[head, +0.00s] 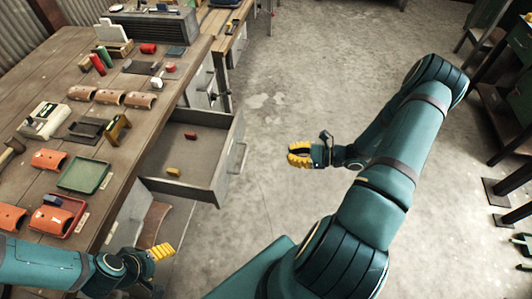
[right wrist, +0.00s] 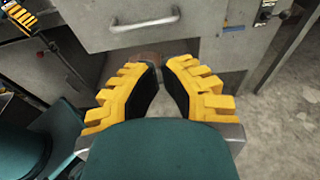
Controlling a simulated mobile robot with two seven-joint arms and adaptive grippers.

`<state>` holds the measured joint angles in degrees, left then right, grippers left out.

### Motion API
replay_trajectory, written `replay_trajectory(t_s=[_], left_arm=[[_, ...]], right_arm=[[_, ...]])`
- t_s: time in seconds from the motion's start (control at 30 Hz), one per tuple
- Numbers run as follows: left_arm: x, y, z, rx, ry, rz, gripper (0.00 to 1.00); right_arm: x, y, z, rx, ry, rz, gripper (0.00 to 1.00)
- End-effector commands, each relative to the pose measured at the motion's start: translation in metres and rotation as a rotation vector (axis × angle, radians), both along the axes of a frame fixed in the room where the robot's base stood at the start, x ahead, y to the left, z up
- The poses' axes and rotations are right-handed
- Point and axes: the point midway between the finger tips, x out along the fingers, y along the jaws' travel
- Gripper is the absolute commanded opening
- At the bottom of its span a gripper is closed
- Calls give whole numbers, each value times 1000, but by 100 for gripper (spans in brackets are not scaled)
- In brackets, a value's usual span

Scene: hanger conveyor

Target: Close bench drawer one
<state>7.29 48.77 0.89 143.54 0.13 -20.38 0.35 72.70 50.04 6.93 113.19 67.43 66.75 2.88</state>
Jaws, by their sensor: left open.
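A grey bench drawer (head: 212,180) stands pulled out from the bench's side in the head view, with a small red item and a small yellow item inside. Its front panel and curved handle show at the top of the right wrist view (right wrist: 145,22). My right gripper (head: 292,154) is off to the right of the drawer front, over the floor, apart from it. Its yellow fingers (right wrist: 162,70) have a narrow gap with nothing between them. My left gripper (head: 168,249) is open and empty, near the bench's side below the drawer.
The wooden bench top (head: 50,105) holds curved orange tiles, a green tray (head: 84,176), a red tray (head: 60,215) and other small parts. More grey drawers and cabinet fronts (head: 205,80) line the bench further back. Open concrete floor (head: 290,80) lies to the right.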

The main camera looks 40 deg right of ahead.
Motion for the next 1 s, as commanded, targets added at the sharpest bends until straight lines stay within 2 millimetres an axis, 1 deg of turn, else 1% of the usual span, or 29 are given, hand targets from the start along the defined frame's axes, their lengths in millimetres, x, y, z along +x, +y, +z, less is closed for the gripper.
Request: replay_trajectory(t_s=[0.17, 0.4, 0.6, 0.8, 1.0], left_arm=[[-1, 0, -3, 0, 2, -2, 69], [-2, 0, -7, -1, 4, -4, 69], [-3, 0, -11, -2, 8, -5, 69], [-4, -1, -13, -2, 9, -7, 69], [-4, -1, -13, -2, 10, -7, 69]], right_arm=[[20, 20, -6, 2, 0, 7, 0], [55, 51, -16, 1, 1, 9, 0], [81, 73, -22, 1, 1, 8, 0], [95, 85, -26, -1, 2, 7, 0], [98, 88, -26, -2, 2, 6, 0]])
